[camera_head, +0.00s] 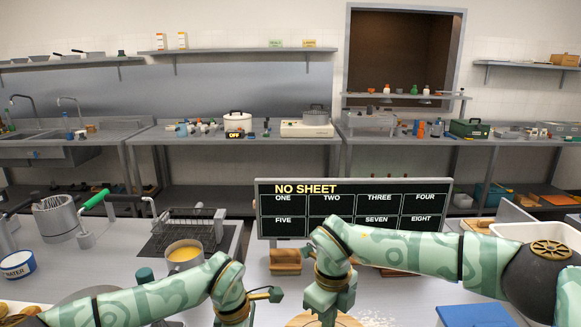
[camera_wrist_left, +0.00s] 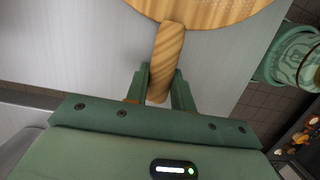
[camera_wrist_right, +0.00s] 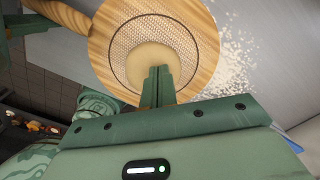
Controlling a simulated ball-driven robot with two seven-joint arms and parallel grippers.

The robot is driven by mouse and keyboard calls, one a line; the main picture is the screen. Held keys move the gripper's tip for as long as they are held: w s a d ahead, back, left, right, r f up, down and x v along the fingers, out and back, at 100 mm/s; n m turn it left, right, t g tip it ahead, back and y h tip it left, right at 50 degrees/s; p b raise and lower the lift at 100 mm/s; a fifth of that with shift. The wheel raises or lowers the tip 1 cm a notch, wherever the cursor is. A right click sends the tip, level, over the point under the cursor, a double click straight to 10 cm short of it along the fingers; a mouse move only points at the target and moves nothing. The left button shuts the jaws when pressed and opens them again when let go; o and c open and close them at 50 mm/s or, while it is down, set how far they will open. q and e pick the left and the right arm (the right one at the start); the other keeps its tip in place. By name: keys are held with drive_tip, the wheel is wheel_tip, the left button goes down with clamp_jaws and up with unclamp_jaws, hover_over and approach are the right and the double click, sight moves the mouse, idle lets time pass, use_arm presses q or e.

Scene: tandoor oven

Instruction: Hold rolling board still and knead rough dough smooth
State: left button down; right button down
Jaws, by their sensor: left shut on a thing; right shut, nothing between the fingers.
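The round wooden rolling board (camera_head: 300,321) shows only its far edge at the bottom of the head view. It is large in the right wrist view (camera_wrist_right: 208,62), and its handle (camera_wrist_left: 167,50) shows in the left wrist view. My left gripper (camera_wrist_left: 161,88) is shut on this handle. The pale, round dough (camera_wrist_right: 152,64) lies on the dark-ringed middle of the board. My right gripper (camera_wrist_right: 157,72) is shut and empty, its fingertips over the dough's near edge. I cannot tell whether they press into it.
White flour (camera_wrist_right: 234,60) is scattered on the steel counter beside the board. A menu sign (camera_head: 353,208) reading "NO SHEET" stands behind my right arm. A pot of yellow liquid (camera_head: 184,252) and a wire basket (camera_head: 190,228) stand at left. A blue box (camera_head: 472,315) is at front right.

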drive_tip(key=shift+f, duration=0.15)
idle(0.3)
wheel_tip(320, 180, up, 8)
drive_tip(key=shift+r, duration=0.1)
idle(0.3)
idle(0.3)
use_arm(q)
drive_tip(key=shift+c, duration=0.4)
unclamp_jaws()
drive_tip(key=shift+o, duration=0.4)
drive_tip(key=shift+r, duration=0.15)
